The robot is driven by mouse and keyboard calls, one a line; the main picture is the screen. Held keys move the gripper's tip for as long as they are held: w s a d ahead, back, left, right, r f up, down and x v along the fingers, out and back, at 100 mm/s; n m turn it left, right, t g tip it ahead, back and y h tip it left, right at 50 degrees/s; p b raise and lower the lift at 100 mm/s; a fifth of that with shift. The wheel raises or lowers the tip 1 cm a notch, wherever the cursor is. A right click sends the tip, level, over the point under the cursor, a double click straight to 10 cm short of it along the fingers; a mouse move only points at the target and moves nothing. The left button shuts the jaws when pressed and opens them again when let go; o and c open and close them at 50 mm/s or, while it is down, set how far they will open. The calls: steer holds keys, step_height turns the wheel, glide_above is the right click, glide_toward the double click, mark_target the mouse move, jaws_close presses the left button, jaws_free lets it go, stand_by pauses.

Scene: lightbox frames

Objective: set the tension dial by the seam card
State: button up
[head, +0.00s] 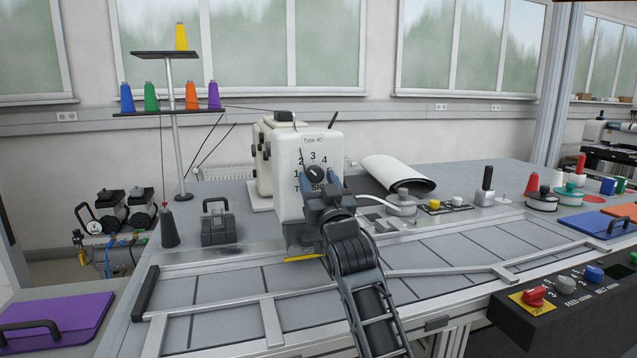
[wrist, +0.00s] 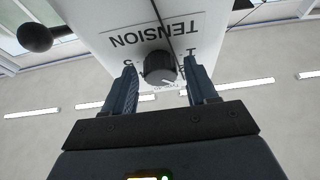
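The tension dial (head: 315,172) is a dark round knob on the white front of the sewing machine (head: 290,150), below a "Type 40" label. The numbers 1 to 4 show around it; the rest is hidden by my gripper. In the wrist view the dial (wrist: 160,68) appears upside down, with a white mark at its lower right edge. The exact number it points to is unclear. My gripper (head: 319,180) is open, with one finger on each side of the dial and small gaps between. The fingers (wrist: 160,80) show in the wrist view. I cannot make out a seam card.
A thread stand (head: 170,110) with coloured spools is behind left. A grey case (head: 218,225) stands left of the machine, and a white roll (head: 397,173) lies right. A control box (head: 570,300) with coloured knobs is at front right. A purple folder (head: 55,315) lies front left.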

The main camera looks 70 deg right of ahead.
steer(key=c, duration=0.9)
steer(key=shift+f+m+b, duration=0.2)
steer(key=shift+m+b, duration=0.2)
steer(key=shift+b, duration=0.45)
steer(key=shift+w+a+f+m+h+b, duration=0.15)
steer(key=shift+m+h+b, duration=0.25)
steer(key=shift+b, duration=0.85)
steer(key=m+g+b, duration=0.2)
steer(key=m+b, duration=0.1)
steer(key=b, duration=0.2)
steer(key=shift+m+h, duration=0.3)
steer(key=shift+h, duration=0.1)
steer(key=m+g+b, duration=0.2)
steer(key=m+b, duration=0.2)
steer(key=shift+w+b, duration=0.1)
steer(key=shift+b, duration=0.3)
steer(key=shift+a+r+m+g+h+b, duration=0.1)
steer(key=shift+r+m+g+h+b, duration=0.1)
steer(key=shift+m+g+b, duration=0.4)
steer(key=shift+r+m+g+h+b, duration=0.1)
steer(key=shift+r+m+g+b, duration=0.15)
steer(key=shift+m+b, duration=0.65)
steer(key=shift+m, duration=0.3)
